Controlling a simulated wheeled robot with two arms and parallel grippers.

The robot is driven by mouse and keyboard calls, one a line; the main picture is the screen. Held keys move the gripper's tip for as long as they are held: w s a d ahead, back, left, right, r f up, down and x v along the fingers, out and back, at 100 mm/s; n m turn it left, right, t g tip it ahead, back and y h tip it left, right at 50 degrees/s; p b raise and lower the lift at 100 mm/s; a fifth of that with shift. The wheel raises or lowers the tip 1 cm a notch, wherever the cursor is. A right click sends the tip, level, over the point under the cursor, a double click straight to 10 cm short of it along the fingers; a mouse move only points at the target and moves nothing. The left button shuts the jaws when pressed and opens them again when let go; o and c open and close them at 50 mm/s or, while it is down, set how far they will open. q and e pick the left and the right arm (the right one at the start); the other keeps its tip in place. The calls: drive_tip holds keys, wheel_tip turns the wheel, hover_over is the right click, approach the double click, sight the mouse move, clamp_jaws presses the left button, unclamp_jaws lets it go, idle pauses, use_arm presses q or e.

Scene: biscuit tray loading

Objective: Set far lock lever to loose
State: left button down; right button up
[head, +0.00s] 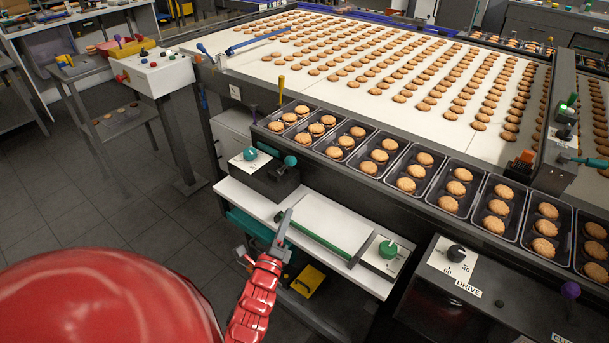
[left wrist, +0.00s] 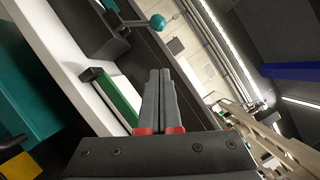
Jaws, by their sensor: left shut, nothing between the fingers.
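A lever with a teal ball knob (head: 290,160) sticks out from a dark box (head: 265,178) at the left end of the tray row. It also shows at the top of the left wrist view (left wrist: 157,22). I cannot read a lock label or its setting. A second lever with a teal handle (head: 590,161) is at the right edge of the head view; I cannot tell which is the far lock lever. My left gripper (head: 286,215) is shut and empty, below the ball-knob lever and apart from it, over the white shelf. My right gripper is not in view.
A white shelf (head: 245,198) carries a green-edged plate (head: 325,222) and a green knob (head: 388,249). Black trays of biscuits line the conveyor edge (head: 420,205) above. A drive panel (head: 455,258) stands at right. A yellow item (head: 308,281) lies below the shelf.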

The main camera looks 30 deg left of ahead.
sight(285, 166)
use_arm(q)
drive_tip(key=s+a+r+p+x, duration=0.1)
drive_tip(key=p+x, duration=0.3)
drive_tip(key=x, duration=0.8)
drive_tip(key=shift+w+a+r+p, duration=0.25)
drive_tip(key=shift+w+a+p, duration=0.15)
drive_tip(key=shift+a, duration=0.4)
